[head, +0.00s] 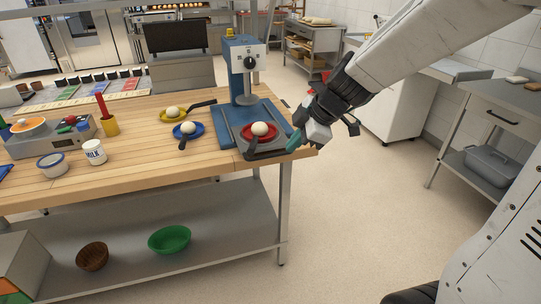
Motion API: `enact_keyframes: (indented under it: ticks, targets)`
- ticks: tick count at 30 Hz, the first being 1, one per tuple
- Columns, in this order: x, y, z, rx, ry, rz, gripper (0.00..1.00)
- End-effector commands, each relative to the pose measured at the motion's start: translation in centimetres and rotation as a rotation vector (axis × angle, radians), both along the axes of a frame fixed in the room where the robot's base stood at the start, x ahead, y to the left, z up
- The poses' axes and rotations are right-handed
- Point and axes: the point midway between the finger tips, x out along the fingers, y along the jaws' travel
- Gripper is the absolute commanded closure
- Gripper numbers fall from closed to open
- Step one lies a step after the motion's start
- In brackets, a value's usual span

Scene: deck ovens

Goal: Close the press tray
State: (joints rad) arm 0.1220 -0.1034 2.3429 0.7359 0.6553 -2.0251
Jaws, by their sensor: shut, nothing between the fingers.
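The blue press (243,75) stands at the right end of the wooden table, with a dial on its head and a round plunger below. Its grey press tray (272,147) sticks out in front, toward the table's near edge. A red dish (250,134) with a pale dough ball (260,129) sits on the tray. My gripper (294,142) is shut and empty, with its teal fingertip at the right front of the tray, close to its front edge. I cannot tell whether it touches the tray.
A milk cup (94,153), a tin (52,165) and a scale (48,141) stand farther left. The floor (360,210) right of the table is clear; a steel side table (500,115) stands beyond.

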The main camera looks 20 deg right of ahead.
Motion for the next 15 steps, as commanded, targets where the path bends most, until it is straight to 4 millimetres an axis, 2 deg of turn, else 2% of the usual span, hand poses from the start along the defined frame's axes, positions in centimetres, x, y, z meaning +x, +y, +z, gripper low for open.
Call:
enact_keyframes:
  ticks: [3, 7, 11, 15]
  targets:
    - [1.8, -0.7, -1.1, -0.037, -0.054, 0.059, 1.00]
    - [2.7, -0.8, -1.8, -0.057, -0.080, 0.091, 1.00]
    - [3.3, -0.3, -3.0, -0.059, -0.082, 0.097, 1.00]
    - [4.4, 0.7, -5.4, -0.058, -0.079, 0.098, 1.00]
